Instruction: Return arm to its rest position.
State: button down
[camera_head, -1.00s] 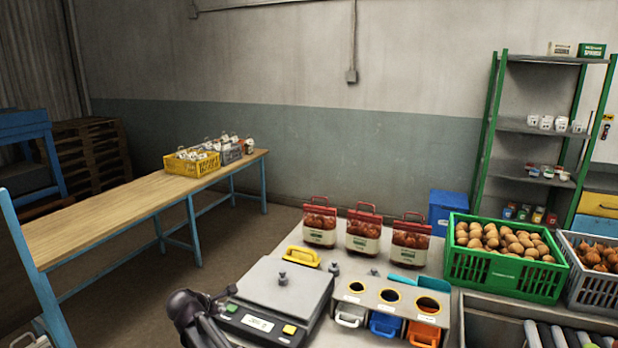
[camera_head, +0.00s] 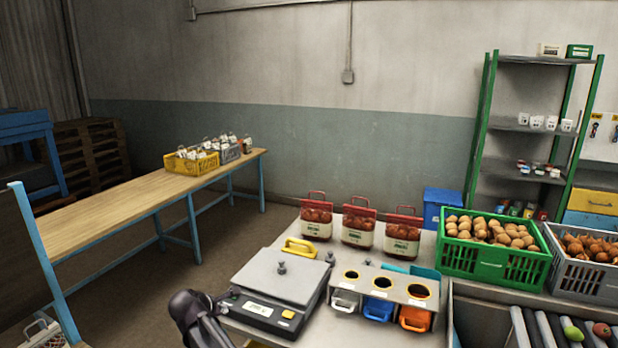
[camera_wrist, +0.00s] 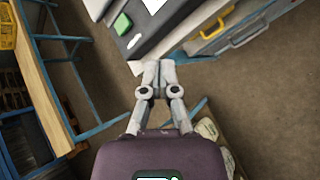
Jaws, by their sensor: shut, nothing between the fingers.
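My gripper shows in the wrist view (camera_wrist: 158,68) with its two fingers together and nothing between them. It points down over the bare floor, close to the edge of the table with the scale. In the head view my dark arm (camera_head: 196,314) is at the bottom, just left of the scale (camera_head: 275,290). The gripper's fingertips are hard to make out in the head view.
Three red-topped sacks (camera_head: 358,228) stand upright on the worktable behind the scale. A green crate (camera_head: 490,262) and a grey crate (camera_head: 580,285) stand further right.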

jog(key=s+d+f+m+g, duration=0.1)
jog(key=d+m+g, duration=0.15)
jog(key=d, duration=0.55)
jog(key=d+f+m+g, duration=0.1)
jog(key=d+f+m, duration=0.1)
jog(key=d+m, duration=0.35)
jog(key=s+d+f+m+g+y, duration=0.1)
jog(key=s+d+m, duration=0.4)
jog(key=d, duration=0.4)
jog(key=s+d+m+g+y, duration=0.1)
jog(key=s+d+m, duration=0.4)
jog(key=d, duration=0.5)
jog(key=s+d+f+m+g, duration=0.1)
jog(key=s+d+m+g, duration=0.2)
jog(key=d, duration=0.6)
jog(key=s+m, duration=0.2)
jog(key=shift+s+d+f+y, duration=0.3)
jog(key=shift+s+d+y, duration=0.05)
jog(key=shift+y, duration=0.05)
